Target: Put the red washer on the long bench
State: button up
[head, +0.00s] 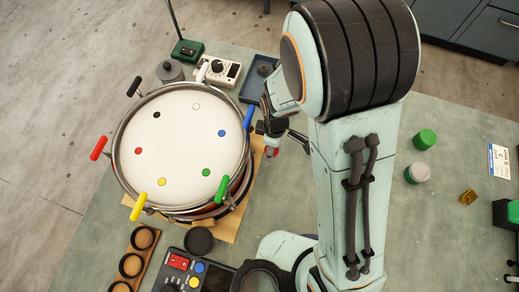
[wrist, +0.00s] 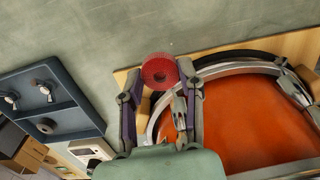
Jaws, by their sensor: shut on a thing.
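A red round piece, the red washer (wrist: 159,71), sits between the two fingertips of my gripper (wrist: 162,78) in the wrist view, touched from both sides. It has a ribbed face and a small centre mark. In the head view my gripper (head: 275,132) is just right of the drum, and a bit of the red washer (head: 271,152) shows below it. The grey-green bench top (head: 285,185) lies under the gripper; in the wrist view the bare bench top (wrist: 60,35) lies beyond the washer. I cannot tell the exact gap between them.
The drum (head: 180,145) with coloured tension handles stands on a wooden board (head: 243,205) close left of the gripper. A blue tray (wrist: 48,105) with small parts lies nearby. Bench surface right of my arm is largely free.

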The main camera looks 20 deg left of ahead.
jog(key=shift+f, duration=3.15)
jog(key=o, duration=0.7)
jog(key=shift+f, duration=0.15)
